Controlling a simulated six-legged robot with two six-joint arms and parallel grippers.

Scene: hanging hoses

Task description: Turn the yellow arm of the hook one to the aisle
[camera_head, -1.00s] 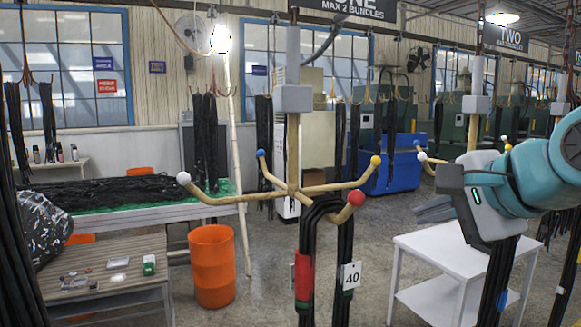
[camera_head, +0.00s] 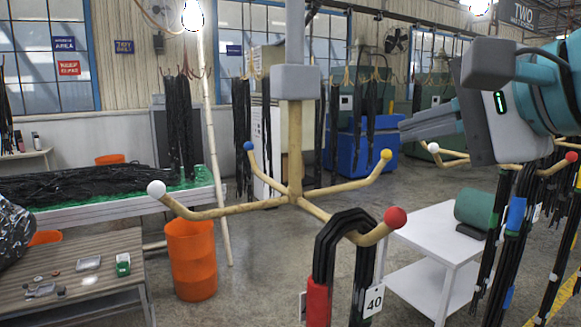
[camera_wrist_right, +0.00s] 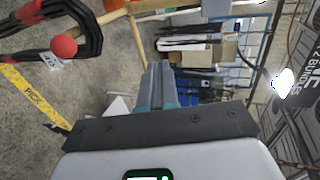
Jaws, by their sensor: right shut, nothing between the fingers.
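Hook one (camera_head: 294,150) hangs in the middle of the head view, with wooden arms tipped by coloured balls. Its yellow-tipped arm (camera_head: 345,183) points right and back, ending in a yellow ball (camera_head: 386,154). The red-tipped arm (camera_head: 378,234) points toward me and carries a black hose bundle (camera_head: 345,240) with a tag reading 40. The red ball also shows in the right wrist view (camera_wrist_right: 63,46). My right gripper (camera_head: 405,130) is shut and empty, to the right of the yellow ball and slightly higher in the picture; contact is not seen. My left gripper is out of view.
The white-tipped arm (camera_head: 200,212) points left and the blue-tipped arm (camera_head: 262,172) points back. An orange bin (camera_head: 192,262) and a wooden bench (camera_head: 90,275) are at left.

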